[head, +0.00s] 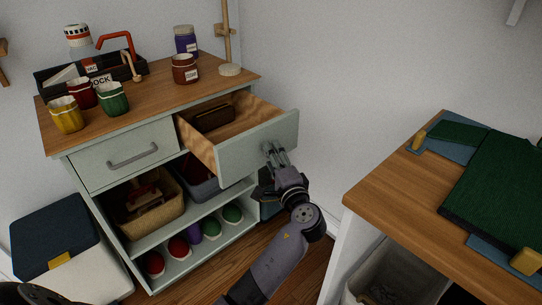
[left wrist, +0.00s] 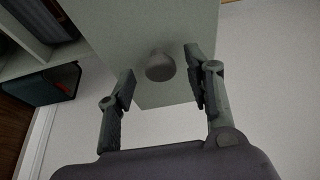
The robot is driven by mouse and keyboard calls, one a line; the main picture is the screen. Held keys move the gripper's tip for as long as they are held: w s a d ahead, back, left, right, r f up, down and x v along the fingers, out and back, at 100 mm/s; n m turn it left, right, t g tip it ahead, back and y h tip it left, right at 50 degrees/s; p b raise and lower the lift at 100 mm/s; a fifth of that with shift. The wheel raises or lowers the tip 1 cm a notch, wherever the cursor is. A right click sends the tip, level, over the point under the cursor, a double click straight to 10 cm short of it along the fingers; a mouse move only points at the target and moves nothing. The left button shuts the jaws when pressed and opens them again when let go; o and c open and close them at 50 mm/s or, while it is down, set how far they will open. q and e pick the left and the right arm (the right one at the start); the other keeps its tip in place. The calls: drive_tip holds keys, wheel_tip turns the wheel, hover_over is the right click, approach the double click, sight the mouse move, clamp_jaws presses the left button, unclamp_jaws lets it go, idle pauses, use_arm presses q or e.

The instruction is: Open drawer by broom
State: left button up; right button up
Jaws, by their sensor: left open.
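The right-hand drawer (head: 258,147) of a pale green cabinet is pulled well out, and its wooden inside shows. A dark brown oblong object (head: 213,117) lies in it. My left gripper (head: 273,152) is at the drawer's front panel. In the left wrist view, a round knob (left wrist: 160,66) on the panel sits between the two open fingers (left wrist: 162,84), with gaps on both sides. The left-hand drawer (head: 125,155), with a grey bar handle, is shut. I cannot make out a broom. My right gripper is not in view.
Cups, jars, a black caddy (head: 92,78) and a wooden stand (head: 229,68) are on the cabinet top. Baskets and round items fill the shelves below. A desk (head: 375,187) stands at the right, with a bin (head: 385,275) under it. A lidded bin (head: 62,250) stands at the left.

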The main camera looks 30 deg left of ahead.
use_arm(q)
drive_tip(key=v, duration=1)
drive_tip(key=shift+s+d, duration=0.25)
